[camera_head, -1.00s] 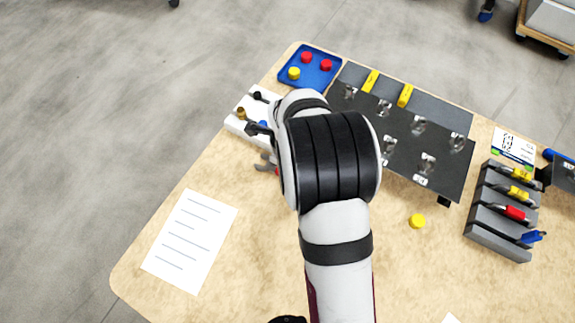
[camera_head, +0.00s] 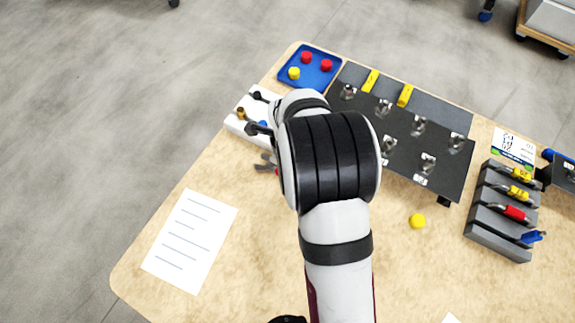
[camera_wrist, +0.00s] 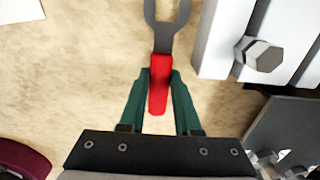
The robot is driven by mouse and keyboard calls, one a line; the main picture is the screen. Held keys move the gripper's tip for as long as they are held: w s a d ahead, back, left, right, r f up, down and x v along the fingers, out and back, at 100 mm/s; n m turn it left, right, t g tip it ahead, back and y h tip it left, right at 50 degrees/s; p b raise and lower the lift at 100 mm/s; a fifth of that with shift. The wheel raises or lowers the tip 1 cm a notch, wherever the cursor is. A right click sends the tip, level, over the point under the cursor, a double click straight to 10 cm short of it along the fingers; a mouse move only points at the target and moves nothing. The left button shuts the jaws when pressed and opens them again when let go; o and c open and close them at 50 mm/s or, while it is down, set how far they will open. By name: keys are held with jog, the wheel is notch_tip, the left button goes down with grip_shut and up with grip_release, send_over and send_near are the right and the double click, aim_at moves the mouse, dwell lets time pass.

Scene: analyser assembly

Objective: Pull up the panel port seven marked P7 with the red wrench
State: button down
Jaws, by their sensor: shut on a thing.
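The red wrench (camera_wrist: 159,82) has a red handle and a grey open-ended head (camera_wrist: 167,30). In the wrist view my gripper (camera_wrist: 159,80) has its green fingers shut on the red handle, with the head pointing away from me. My arm covers the panel's lower left part.
A white block with dark bolts (camera_head: 237,124) stands left of my arm, and its bolt (camera_wrist: 262,55) shows close to the wrench. A blue tray (camera_head: 318,84) holds red and yellow caps. A grey tool rack (camera_head: 486,228) stands right. The table's front left holds only a paper (camera_head: 190,240).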

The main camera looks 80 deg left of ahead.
jog(key=r, duration=0.4)
jog(key=w+d+r, duration=0.1)
jog(key=r, duration=0.1)
dwell(0.3)
